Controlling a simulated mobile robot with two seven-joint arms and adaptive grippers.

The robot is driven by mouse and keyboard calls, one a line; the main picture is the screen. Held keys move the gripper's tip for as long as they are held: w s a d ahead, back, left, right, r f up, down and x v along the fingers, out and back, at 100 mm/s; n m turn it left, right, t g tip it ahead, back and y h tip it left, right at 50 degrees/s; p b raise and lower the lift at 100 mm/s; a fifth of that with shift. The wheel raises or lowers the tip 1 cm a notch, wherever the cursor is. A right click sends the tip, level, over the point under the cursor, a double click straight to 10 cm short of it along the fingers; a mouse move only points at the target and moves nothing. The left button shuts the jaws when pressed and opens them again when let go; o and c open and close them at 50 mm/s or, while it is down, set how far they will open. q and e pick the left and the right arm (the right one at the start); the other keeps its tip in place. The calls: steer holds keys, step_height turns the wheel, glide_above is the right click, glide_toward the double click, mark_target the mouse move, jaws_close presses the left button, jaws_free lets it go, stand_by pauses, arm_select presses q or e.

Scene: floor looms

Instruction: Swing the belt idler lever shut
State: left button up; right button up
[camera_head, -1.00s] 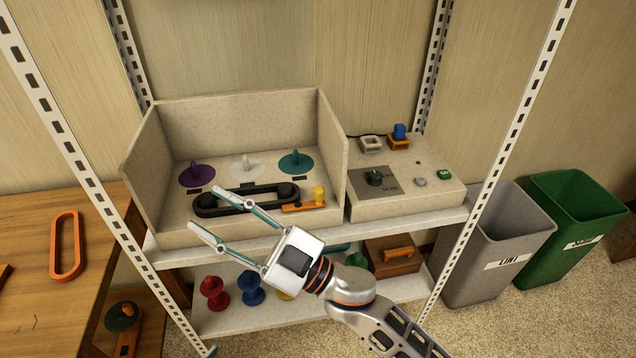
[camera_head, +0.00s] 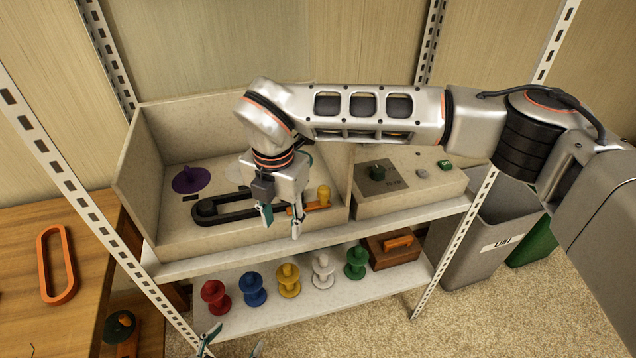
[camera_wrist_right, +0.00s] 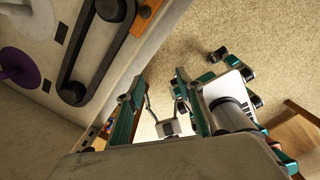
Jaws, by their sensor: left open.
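Part of the orange lever shows at the top of the right wrist view (camera_wrist_right: 146,9). My right gripper (camera_head: 281,223) points down at the near side of the lever's left end, fingers apart and empty. It hides part of the lever and belt; contact cannot be told. My left gripper (camera_head: 232,348) is open and low at the bottom edge, only its fingertips showing.
A cream walled box (camera_head: 140,185) surrounds the belt panel at left, back and right. A control console (camera_head: 430,188) stands to its right, under my right arm. Several coloured spools (camera_head: 254,290) and a brown box (camera_head: 392,252) sit on the lower shelf. A white upright (camera_head: 75,190) stands left.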

mark_target(323, 188)
steer(key=w+d+r+m+t+h, duration=0.3)
steer(key=w+d+r, duration=0.3)
steer(key=w, duration=0.2)
steer(key=x, duration=0.8)
steer(key=shift+p, duration=0.4)
jaws_close()
